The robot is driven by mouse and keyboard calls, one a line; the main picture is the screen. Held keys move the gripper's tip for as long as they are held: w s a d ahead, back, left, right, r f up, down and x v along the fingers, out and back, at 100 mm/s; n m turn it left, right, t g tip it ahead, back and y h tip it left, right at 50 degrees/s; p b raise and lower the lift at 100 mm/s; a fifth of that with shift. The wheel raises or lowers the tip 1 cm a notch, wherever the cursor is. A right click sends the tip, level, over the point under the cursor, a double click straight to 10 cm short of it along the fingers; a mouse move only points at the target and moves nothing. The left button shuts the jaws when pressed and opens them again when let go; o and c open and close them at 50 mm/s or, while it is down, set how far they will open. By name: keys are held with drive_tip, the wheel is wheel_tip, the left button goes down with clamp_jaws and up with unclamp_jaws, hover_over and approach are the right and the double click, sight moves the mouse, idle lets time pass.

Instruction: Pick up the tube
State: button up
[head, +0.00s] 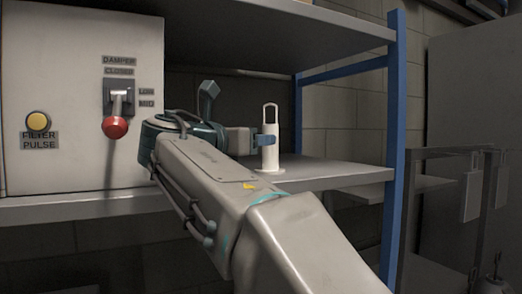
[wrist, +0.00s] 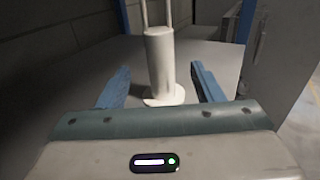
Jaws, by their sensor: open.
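The tube is a white upright cylinder with a wide round foot and a thin loop on top. It stands on the grey shelf (head: 330,170). In the head view the tube (head: 270,155) is right of my gripper (head: 263,140), and a blue finger overlaps its middle. In the wrist view the tube (wrist: 161,62) stands between the two blue fingers of my gripper (wrist: 160,68), with gaps at both sides. The fingers are open and hold nothing. The top of the loop is cut off in the wrist view.
A control panel (head: 75,85) with a red-knobbed damper lever (head: 115,126) and a yellow button (head: 38,121) is at the left. An upper shelf (head: 290,25) hangs above. A blue post (head: 395,130) bounds the shelf at right.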

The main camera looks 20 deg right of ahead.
drive_tip(key=shift+w+d+r, duration=0.15)
drive_tip(key=shift+w+d, duration=0.2)
drive_tip(key=shift+d, duration=0.1)
drive_tip(key=p+x, duration=0.2)
drive_tip(key=x, duration=0.4)
drive_tip(key=shift+d, duration=0.2)
drive_tip(key=c, duration=1.3)
drive_tip(key=shift+r, duration=0.1)
